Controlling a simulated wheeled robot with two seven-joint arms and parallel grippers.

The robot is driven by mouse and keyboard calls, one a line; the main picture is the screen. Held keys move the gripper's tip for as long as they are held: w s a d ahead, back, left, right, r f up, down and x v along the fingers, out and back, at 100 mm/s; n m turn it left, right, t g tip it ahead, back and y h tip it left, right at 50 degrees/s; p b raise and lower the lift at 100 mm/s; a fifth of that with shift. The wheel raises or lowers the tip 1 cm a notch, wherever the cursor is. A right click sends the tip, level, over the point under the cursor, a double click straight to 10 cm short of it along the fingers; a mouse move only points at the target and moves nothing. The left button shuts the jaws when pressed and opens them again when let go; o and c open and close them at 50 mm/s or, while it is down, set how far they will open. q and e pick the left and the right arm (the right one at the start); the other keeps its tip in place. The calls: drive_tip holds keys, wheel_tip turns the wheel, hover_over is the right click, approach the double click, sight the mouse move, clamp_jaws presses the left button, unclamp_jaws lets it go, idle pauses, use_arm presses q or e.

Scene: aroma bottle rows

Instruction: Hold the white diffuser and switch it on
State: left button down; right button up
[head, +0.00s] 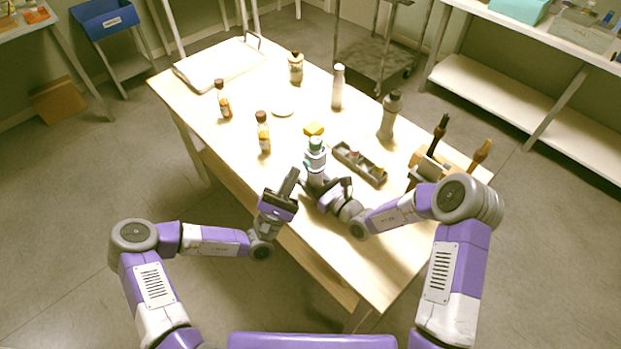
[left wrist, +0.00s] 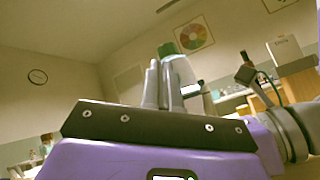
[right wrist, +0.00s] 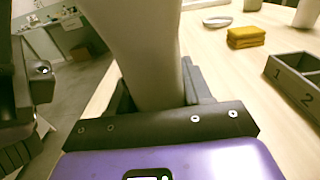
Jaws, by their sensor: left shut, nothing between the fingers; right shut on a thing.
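The white diffuser (head: 316,161) with a green cap is upright at the table's near edge. My right gripper (head: 318,184) is shut around its body. In the right wrist view the pale diffuser body (right wrist: 140,45) rises between the fingers. My left gripper (head: 291,178) is shut and empty, just left of the diffuser. In the left wrist view its closed fingertips (left wrist: 155,68) point up in front of the diffuser (left wrist: 182,72) and partly cover it. I cannot tell whether they touch it. The switch is not clearly visible.
Brown bottles (head: 263,133), a white bottle (head: 338,88) and a grey bottle (head: 389,117) stand farther back. A tool holder (head: 428,165) stands right. The table's near left part is clear.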

use_arm(q)
drive_tip(key=shift+s+a, duration=1.8)
drive_tip(key=shift+s, duration=0.05)
use_arm(e)
drive_tip(key=o, duration=1.2)
drive_tip(key=shift+o, duration=0.2)
drive_tip(key=shift+d, duration=0.1)
